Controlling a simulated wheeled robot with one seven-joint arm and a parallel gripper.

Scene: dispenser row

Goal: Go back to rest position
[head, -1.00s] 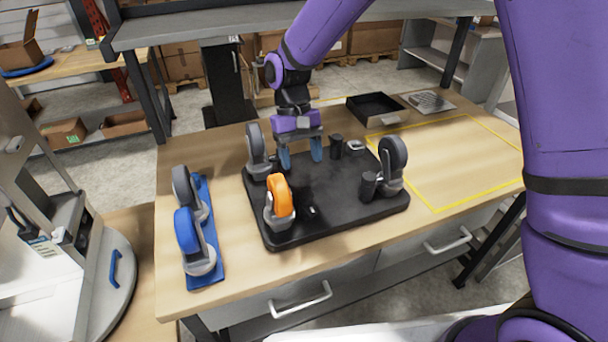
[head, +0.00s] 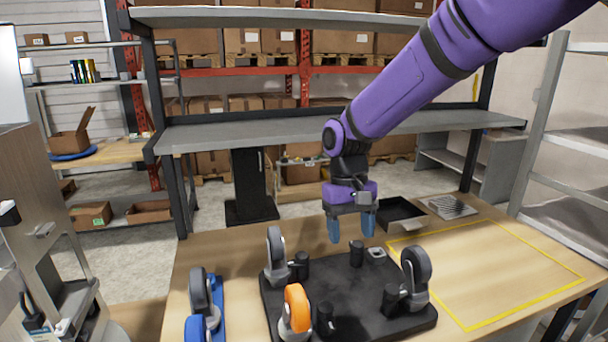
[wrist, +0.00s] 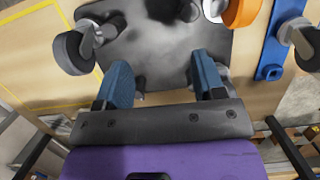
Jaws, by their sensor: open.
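My gripper (head: 352,226) is open and empty, its two blue fingers pointing down above the back edge of the black board. In the wrist view my gripper (wrist: 158,85) shows with its fingers wide apart and nothing between them. The black board (head: 345,290) lies on the wooden table and carries a dark caster (head: 275,255) at its back left, an orange caster (head: 296,310) at its front left and another dark caster (head: 415,275) at its right. Black posts (head: 356,253) stand on the board.
A blue strip (head: 220,300) with a dark caster and a blue caster (head: 194,328) lies left of the board. A black tray (head: 400,215) and a grey plate (head: 450,206) sit at the back right. A yellow-outlined area (head: 490,265) is bare. A grey shelf (head: 330,130) crosses behind.

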